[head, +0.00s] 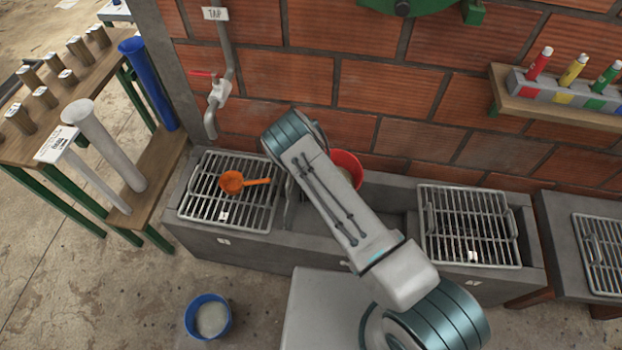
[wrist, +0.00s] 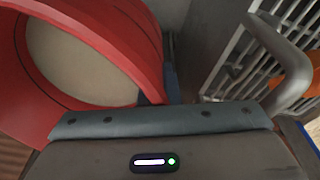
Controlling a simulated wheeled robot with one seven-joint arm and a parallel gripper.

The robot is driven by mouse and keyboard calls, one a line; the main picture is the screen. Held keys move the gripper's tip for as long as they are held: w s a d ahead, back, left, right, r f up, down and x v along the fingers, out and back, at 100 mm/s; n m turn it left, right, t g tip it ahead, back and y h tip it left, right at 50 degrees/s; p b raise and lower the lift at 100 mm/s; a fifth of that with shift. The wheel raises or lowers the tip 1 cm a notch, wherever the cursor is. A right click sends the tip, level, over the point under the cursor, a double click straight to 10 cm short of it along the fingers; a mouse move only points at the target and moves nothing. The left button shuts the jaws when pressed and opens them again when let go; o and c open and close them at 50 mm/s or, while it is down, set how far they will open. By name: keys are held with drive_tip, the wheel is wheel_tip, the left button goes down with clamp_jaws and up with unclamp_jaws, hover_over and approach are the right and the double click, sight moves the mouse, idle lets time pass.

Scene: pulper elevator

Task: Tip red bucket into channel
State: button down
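The red bucket (head: 347,165) is by the brick wall, at the back of the grey concrete channel (head: 393,222), partly hidden by my arm. In the wrist view the red bucket (wrist: 150,35) fills the upper left, with a pale beige content inside. My gripper (wrist: 160,93) is at the bucket's rim, a finger on each side of the red wall, and looks shut on it. In the head view my gripper is hidden behind my arm. I cannot tell whether the bucket is lifted or tilted.
An orange ladle (head: 232,182) lies on the left metal grate (head: 200,205). A right grate (head: 470,230) covers the channel's other end. A tap (head: 218,95) is on the wall at left. A blue bucket (head: 193,323) stands on the floor. A shelf (head: 560,108) holds coloured tubes.

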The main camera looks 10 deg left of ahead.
drive_tip(key=shift+w+r+t+y+p, duration=0.15)
drive_tip(key=shift+r+y+p, duration=0.15)
drive_tip(key=shift+r+p, duration=0.1)
drive_tip(key=shift+w+r+t+y+p, duration=0.1)
drive_tip(key=shift+r+t+y+p, duration=0.05)
drive_tip(key=shift+r+y+p, duration=0.2)
drive_tip(key=shift+b, duration=0.8)
drive_tip(key=shift+r+b, duration=0.1)
drive_tip(key=shift+b, duration=0.85)
